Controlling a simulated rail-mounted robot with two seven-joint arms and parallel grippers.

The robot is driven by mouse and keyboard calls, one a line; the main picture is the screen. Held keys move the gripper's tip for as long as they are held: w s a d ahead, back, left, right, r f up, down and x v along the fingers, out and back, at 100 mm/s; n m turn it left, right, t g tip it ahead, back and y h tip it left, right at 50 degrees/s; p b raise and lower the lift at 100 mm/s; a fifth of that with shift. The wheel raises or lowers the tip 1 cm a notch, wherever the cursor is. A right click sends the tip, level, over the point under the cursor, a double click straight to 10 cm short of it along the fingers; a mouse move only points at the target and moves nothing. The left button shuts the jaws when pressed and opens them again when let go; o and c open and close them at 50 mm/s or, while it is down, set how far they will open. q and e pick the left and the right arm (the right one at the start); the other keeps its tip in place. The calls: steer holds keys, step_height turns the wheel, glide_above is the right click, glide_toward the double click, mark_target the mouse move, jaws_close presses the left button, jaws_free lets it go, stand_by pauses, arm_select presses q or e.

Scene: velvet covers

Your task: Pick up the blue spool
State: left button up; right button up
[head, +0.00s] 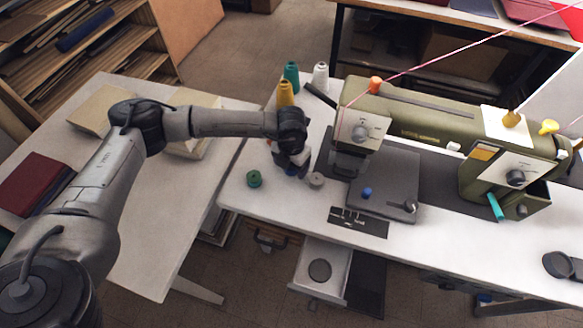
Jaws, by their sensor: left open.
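My left gripper (293,160) is open and points down over the white sewing table, left of the olive sewing machine. A small patch of blue (291,172) shows at its fingertips, mostly hidden by the gripper; it looks like the blue spool, but I cannot tell whether it lies between the fingers. Another small blue piece (367,192) sits on the machine's grey plate, apart from the gripper. My right gripper is not in view.
A green spool (254,179) and a grey spool (316,180) stand close to the gripper. The olive sewing machine (420,112) blocks the right side. An open drawer (321,271) juts out below.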

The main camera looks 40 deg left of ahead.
arm_select(q)
steer(key=shift+c, duration=0.2)
steer(key=c, duration=1)
steer(key=shift+o, duration=0.2)
steer(key=shift+r, duration=0.2)
